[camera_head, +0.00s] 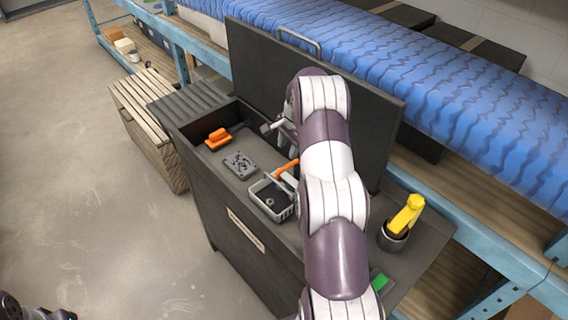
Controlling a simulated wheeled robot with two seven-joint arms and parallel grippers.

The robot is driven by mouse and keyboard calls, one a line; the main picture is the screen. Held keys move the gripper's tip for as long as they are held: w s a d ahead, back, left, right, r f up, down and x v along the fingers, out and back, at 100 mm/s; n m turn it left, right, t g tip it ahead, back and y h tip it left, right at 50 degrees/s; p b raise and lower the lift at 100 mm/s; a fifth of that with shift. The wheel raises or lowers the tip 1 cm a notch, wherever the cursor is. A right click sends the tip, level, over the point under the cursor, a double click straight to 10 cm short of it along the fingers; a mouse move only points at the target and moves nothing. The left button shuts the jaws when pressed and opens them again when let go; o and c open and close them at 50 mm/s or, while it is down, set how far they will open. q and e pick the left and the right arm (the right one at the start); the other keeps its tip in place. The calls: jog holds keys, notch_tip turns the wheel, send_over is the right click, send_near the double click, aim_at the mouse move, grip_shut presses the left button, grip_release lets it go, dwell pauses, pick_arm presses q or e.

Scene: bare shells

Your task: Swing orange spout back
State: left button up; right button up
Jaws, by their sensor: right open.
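An orange spout (287,169) shows in part just left of my right arm, above a small grey basket in the dark sink unit. Its base and the rest of it are hidden behind my arm. My right gripper (268,128) is open, over the back of the basin, up and left of the spout and apart from it. I see nothing between its fingers. A dark piece at the bottom left corner (35,312) may be my left gripper; too little shows to tell its state.
An orange item (217,138) and a grey perforated plate (240,164) lie in the basin. A raised dark lid (310,85) stands behind. A yellow-handled tool in a dark cup (392,238) and a green item (379,282) are at right.

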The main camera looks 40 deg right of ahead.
aim_at(284, 168)
jog(key=f, duration=0.3)
jog(key=w+f+p, duration=0.1)
jog(key=f, duration=0.2)
jog(key=f+p, duration=0.1)
jog(key=f, duration=0.2)
jog(key=shift+w+d+f, duration=0.1)
jog(key=shift+w+f, duration=0.05)
jog(key=shift+w, duration=0.25)
jog(key=shift+w+f+p, duration=0.1)
jog(key=shift+f+p, duration=0.2)
jog(key=shift+f, duration=0.1)
grip_shut()
